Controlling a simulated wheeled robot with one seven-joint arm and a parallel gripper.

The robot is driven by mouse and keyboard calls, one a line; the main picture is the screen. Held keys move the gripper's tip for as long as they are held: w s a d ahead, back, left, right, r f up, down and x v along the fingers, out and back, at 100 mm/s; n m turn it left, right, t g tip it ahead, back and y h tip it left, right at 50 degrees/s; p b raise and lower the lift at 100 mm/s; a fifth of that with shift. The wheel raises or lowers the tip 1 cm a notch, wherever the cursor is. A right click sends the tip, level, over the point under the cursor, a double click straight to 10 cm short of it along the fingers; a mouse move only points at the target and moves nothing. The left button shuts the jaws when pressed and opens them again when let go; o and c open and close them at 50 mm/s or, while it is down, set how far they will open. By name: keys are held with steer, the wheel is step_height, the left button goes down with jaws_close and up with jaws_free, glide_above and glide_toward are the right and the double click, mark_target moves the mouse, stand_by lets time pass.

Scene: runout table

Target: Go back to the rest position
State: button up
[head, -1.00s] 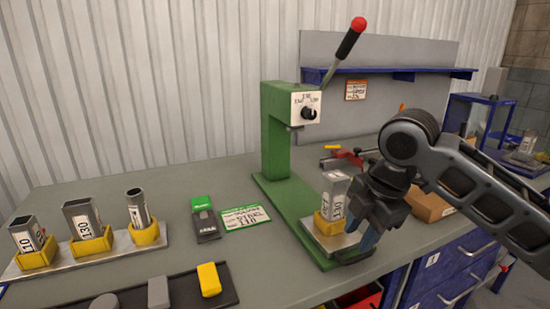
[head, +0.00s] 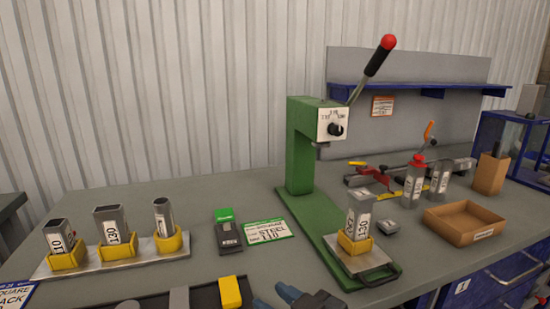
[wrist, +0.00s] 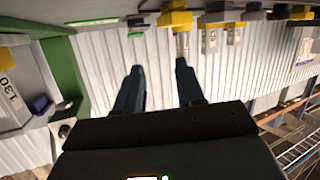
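My gripper (head: 303,302) shows only partly at the bottom edge of the head view. In the wrist view my gripper (wrist: 158,80) has its two dark fingers spread apart, with nothing held between them. The wrist view is tilted over, with the table along its top. A grey square tube (head: 358,217) stands upright in a yellow holder (head: 355,245) on the plate of the green press (head: 302,160). My gripper is in front of the press and apart from it.
A metal rack (head: 78,262) at the left holds several labelled tubes in yellow holders. A green-and-black device (head: 228,232) and a green-edged card (head: 264,230) lie left of the press. A brown tray (head: 465,222) and several tubes stand at the right. A dark tray (head: 200,298) lies along the front.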

steer(key=s+d+f+m+t+h, duration=0.1)
steer(key=s+d+f+m+h, duration=0.2)
steer(key=s, duration=0.4)
steer(key=s+d+f+m+t+h, duration=0.1)
steer(key=s+d+f+m+h, duration=0.1)
steer(key=s+d+f+m, duration=0.3)
steer(key=s+d+m+t+h, duration=0.1)
steer(key=s+d+h, duration=0.15)
steer(key=s, duration=0.55)
steer(key=s+d+r+h, duration=0.1)
steer(key=s+d+r, duration=0.1)
steer(key=s+d, duration=0.3)
steer(key=s+d+r+h, duration=0.1)
steer(key=s+d, duration=0.4)
steer(key=s, duration=0.7)
steer(key=shift+d+r, duration=0.3)
steer(key=shift+r, duration=0.5)
